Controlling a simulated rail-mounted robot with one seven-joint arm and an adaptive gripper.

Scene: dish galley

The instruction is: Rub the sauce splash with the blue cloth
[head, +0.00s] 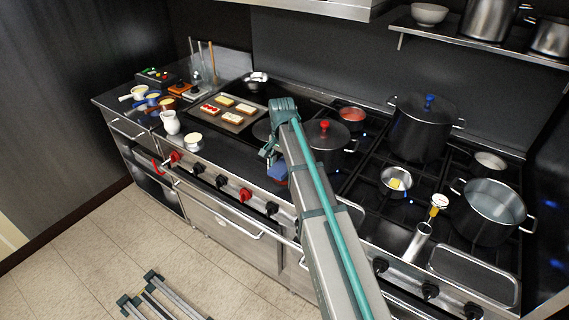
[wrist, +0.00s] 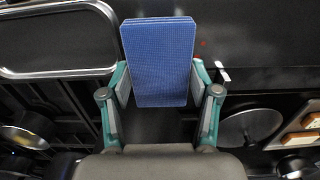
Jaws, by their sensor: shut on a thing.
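The blue cloth (wrist: 160,65) is a folded, flat block held between the fingers of my gripper (wrist: 160,88) in the wrist view. In the head view my gripper (head: 268,157) is over the front edge of the range, with the blue cloth (head: 278,173) under it. A tiny red mark (wrist: 203,42) shows on the dark surface just right of the cloth; it may be part of the sauce splash. The cloth may cover more of it. I cannot make out the splash in the head view. Whether the cloth touches the surface is unclear.
A pot with a red knob (head: 325,139) stands behind my gripper. A griddle with bread slices (head: 232,118) lies to the left, near a white jug (head: 170,122). A small pan (head: 397,182) and an open pot (head: 493,212) are to the right. Knobs line the front.

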